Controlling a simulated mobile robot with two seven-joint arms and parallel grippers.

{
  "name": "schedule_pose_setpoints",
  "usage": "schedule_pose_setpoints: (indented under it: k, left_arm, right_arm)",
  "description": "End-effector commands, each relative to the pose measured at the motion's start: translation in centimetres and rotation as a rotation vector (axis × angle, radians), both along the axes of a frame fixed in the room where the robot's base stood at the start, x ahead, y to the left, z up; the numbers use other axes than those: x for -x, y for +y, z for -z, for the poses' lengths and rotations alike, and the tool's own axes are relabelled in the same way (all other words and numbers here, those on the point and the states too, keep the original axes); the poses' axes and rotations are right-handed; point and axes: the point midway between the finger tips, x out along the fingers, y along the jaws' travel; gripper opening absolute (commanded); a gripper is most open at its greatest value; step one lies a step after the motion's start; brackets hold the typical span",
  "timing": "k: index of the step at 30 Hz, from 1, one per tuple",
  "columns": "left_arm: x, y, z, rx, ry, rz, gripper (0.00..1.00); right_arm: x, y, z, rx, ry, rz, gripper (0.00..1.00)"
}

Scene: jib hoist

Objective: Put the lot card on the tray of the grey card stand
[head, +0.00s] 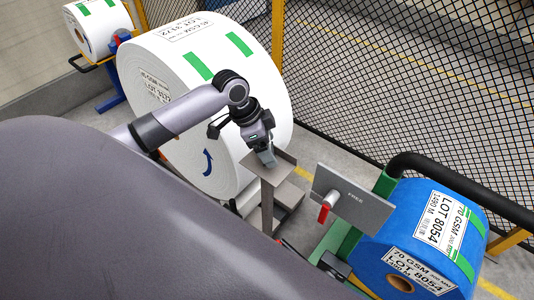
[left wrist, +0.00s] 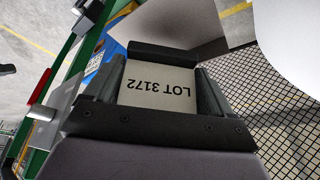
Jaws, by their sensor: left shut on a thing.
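The lot card (left wrist: 158,88) is a pale card printed LOT 3172, upside down in the left wrist view. My left gripper (head: 262,143) is shut on it; the card's lower part (head: 267,158) shows below the fingers in the head view. The grey card stand has a flat brownish-grey tray (head: 257,166) on a post (head: 267,208). The gripper and card are over the tray. I cannot tell whether the card touches it. The tray seems to show behind the fingers in the left wrist view (left wrist: 180,25). My right gripper is not in view.
A large white roll (head: 265,85) marked LOT 3172 stands right behind the stand. A grey plate marked FREE (head: 365,200) with a red handle (head: 325,213) is to the right. A blue roll (head: 405,215) marked LOT 8054 lies beyond it. Black mesh fencing (head: 400,70) runs behind.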

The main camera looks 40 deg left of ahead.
Motion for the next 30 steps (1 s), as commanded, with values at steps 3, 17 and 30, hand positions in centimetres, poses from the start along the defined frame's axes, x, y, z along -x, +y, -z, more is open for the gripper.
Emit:
schedule_pose_setpoints:
  k: [3, 17, 30]
  left_arm:
    - [0.1, 0.0, 2.0, 0.000, 0.003, -0.001, 0.51]
    - [0.0, 0.0, 3.7, -0.001, 0.001, -0.001, 0.51]
    - [0.1, 0.2, 3.0, -0.001, 0.000, 0.000, 1.00]
  right_arm:
    - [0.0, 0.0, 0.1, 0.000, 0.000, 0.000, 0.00]
    - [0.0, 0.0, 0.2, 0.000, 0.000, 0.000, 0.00]
    - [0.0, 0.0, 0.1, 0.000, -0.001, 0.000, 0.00]
